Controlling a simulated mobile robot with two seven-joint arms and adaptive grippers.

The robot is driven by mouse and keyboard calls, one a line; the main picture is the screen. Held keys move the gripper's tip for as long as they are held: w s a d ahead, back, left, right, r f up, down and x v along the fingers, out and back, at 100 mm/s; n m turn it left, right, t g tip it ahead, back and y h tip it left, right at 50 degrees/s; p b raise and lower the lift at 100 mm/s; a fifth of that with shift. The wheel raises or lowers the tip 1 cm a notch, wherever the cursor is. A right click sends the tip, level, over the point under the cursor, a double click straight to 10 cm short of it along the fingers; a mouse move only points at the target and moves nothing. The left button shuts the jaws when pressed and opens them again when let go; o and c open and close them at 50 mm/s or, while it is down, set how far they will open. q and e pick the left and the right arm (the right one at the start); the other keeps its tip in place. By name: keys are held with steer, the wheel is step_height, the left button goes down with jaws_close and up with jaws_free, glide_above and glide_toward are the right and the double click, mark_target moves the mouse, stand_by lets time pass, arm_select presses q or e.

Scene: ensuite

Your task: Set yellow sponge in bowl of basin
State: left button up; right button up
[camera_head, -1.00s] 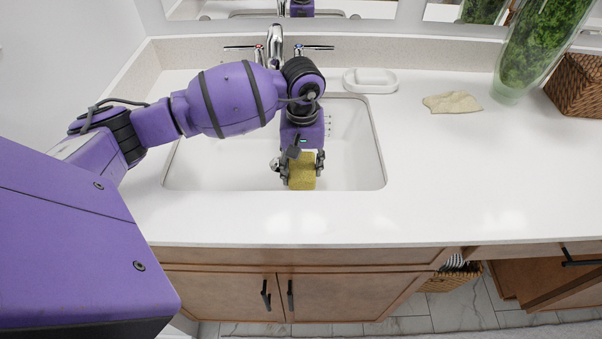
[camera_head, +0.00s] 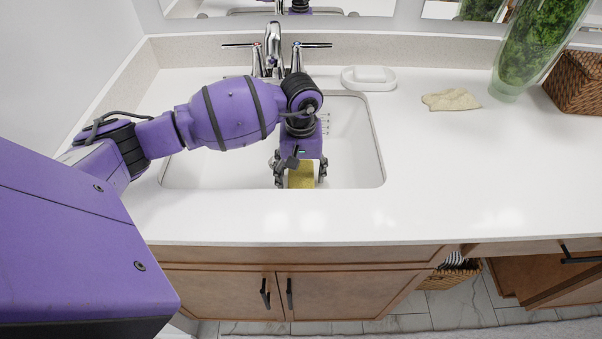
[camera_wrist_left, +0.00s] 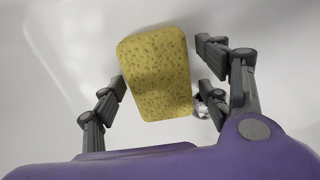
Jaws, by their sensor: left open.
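The yellow sponge (camera_head: 301,175) is inside the white basin (camera_head: 222,170), near its front wall. It also shows in the left wrist view (camera_wrist_left: 158,75), lying against the white basin surface. My left gripper (camera_head: 300,180) points down into the basin over the sponge. Its fingers are open, one on each side of the sponge. In the wrist view the right fingers stand clear of it, and the left finger (camera_wrist_left: 108,105) is close to its lower left edge; I cannot tell if it touches. My right gripper is not in view.
The faucet (camera_head: 273,50) with two handles stands behind the basin. A white soap dish (camera_head: 369,78), a beige cloth (camera_head: 450,100), a glass vase with greenery (camera_head: 535,45) and a wicker basket (camera_head: 580,82) are on the counter. The counter right of the basin is mostly clear.

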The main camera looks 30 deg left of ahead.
mark_target(301, 173)
steer(key=shift+s, duration=0.1)
arm_select(q)
steer(key=shift+r, duration=0.25)
step_height(301, 173, up, 12)
arm_select(e)
steer(key=shift+w+r, duration=0.1)
steer(key=shift+w, duration=0.1)
